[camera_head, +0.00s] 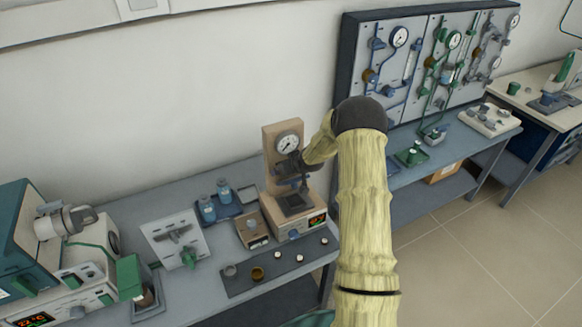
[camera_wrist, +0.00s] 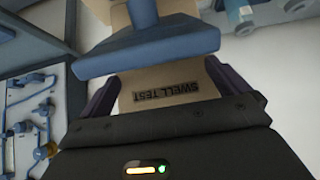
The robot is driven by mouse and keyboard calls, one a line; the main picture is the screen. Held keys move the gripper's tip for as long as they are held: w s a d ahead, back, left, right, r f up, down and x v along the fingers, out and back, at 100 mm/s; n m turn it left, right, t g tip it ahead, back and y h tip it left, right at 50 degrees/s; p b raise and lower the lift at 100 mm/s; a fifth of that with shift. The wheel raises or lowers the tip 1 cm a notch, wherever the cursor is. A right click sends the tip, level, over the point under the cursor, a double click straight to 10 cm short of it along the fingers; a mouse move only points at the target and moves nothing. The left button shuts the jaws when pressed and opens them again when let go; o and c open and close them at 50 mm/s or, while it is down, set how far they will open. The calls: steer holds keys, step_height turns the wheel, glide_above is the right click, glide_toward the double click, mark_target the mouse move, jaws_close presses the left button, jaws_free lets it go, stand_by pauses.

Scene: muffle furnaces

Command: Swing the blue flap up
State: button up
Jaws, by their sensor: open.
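A blue plate on a stem (camera_wrist: 150,50), the only flap-like blue part I see up close, fills the upper middle of the wrist view. It belongs to, or stands in front of, a tan stand marked "SWELL TEST" (camera_wrist: 166,91), whose lettering appears upside down. In the head view the tan stand (camera_head: 270,150) carries a round dial gauge (camera_head: 288,142). My gripper (camera_head: 290,167) is at the front of the stand, below the dial. Its two dark fingers are apart in the wrist view (camera_wrist: 158,82), on either side of the blue plate's lower edge. I cannot tell whether they touch it. My sleeved arm hides the area to the right.
A dark mat (camera_head: 275,268) with small cups lies in front of the stand. Blue-capped bottles (camera_head: 208,209), a small tan box (camera_head: 251,231) and a white panel (camera_head: 175,238) stand left. A gauge board (camera_head: 430,65) is behind right. Floor at right is clear.

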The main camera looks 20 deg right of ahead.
steer(key=shift+s, duration=0.1)
steer(key=b+v, duration=0.2)
steer(key=v, duration=1.5)
steer(key=shift+r, duration=0.2)
steer(key=s+a+g, duration=0.2)
steer(key=s+a, duration=0.2)
steer(key=s, duration=0.4)
steer(key=s+a+m+g, duration=0.1)
steer(key=s+a, duration=0.3)
steer(key=s, duration=0.4)
steer(key=s+a+r+g, duration=0.1)
steer(key=s+a+g, duration=0.2)
steer(key=s+a, duration=0.2)
steer(key=s, duration=0.3)
steer(key=shift+s+h, duration=0.15)
steer(key=shift+h, duration=0.25)
